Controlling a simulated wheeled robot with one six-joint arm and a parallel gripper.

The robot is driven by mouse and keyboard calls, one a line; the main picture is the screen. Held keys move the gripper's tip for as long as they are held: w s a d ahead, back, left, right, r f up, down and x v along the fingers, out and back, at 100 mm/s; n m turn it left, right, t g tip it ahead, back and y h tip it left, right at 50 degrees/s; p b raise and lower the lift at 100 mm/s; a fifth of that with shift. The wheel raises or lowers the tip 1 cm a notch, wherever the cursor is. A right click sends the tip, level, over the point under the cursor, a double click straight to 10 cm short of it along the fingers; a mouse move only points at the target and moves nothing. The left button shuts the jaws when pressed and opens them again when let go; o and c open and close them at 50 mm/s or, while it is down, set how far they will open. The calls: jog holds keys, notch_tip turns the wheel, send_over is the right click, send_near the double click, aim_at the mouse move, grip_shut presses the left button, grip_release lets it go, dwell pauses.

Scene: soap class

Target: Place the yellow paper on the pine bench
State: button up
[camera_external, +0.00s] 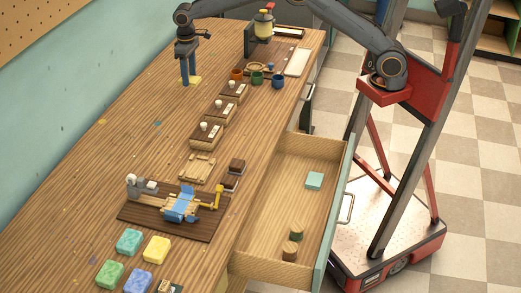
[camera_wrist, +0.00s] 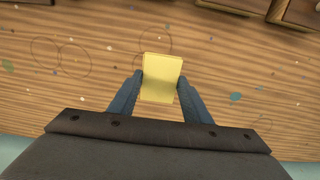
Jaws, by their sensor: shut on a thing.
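The yellow paper (camera_wrist: 161,78) is a small yellow block or pad, held between the two blue fingers of my gripper (camera_wrist: 160,90) in the wrist view. In the external view it shows as a small yellow piece (camera_external: 194,80) at the tips of my gripper (camera_external: 187,80), at the far left of the bench. The gripper is shut on it. The pine bench (camera_external: 110,150) is a long wooden-topped bench with striped grain. The paper is at or just above its surface; I cannot tell if it touches.
Several small wooden boxes (camera_external: 206,134) run along the bench middle. Colored cups (camera_external: 257,77) stand at the back. A dark board with a blue-and-wood device (camera_external: 180,206) and colored soap blocks (camera_external: 129,241) are in front. An open drawer (camera_external: 295,170) juts out right. The left bench strip is mostly clear.

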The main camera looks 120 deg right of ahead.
aim_at(191, 97)
jog(key=shift+f+p, duration=0.5)
jog(key=shift+f, duration=2.8)
jog(key=shift+f, duration=0.1)
jog(key=o, duration=1)
